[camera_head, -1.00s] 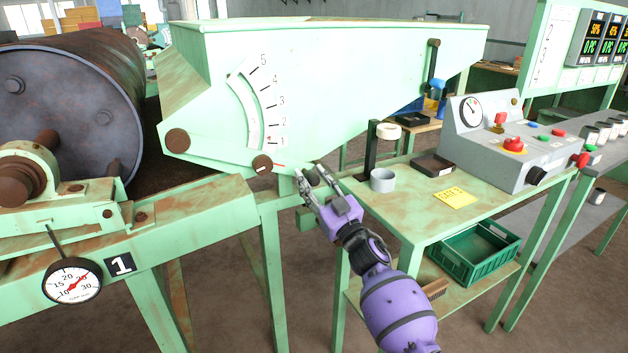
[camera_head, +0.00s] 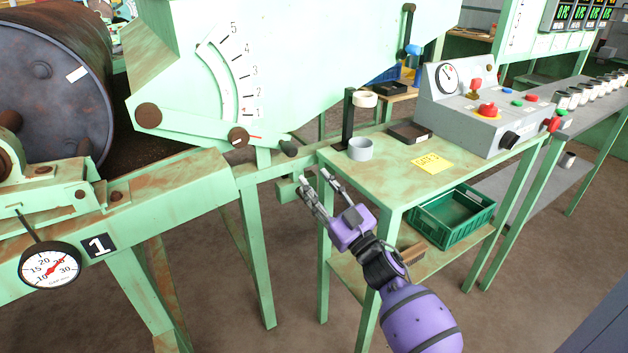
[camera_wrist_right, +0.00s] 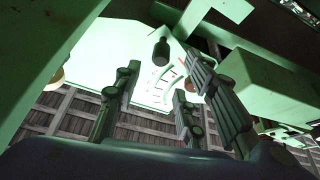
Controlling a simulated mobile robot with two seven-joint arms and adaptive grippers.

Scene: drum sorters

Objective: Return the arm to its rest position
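My right gripper (camera_head: 322,180) is open and empty, in front of the left end of the small green table. Its fingers also show spread apart in the right wrist view (camera_wrist_right: 165,100). The lever's dark knob (camera_head: 288,147) is just beyond and above the fingertips, apart from them. The knob also shows in the right wrist view (camera_wrist_right: 161,52). The lever's red pointer (camera_head: 255,139) is near the low end of the scale (camera_head: 228,80), below the 1 mark. My left gripper is not in view.
A dial gauge (camera_head: 50,264) and a rusty drum (camera_head: 50,85) are at left. Open floor lies in front.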

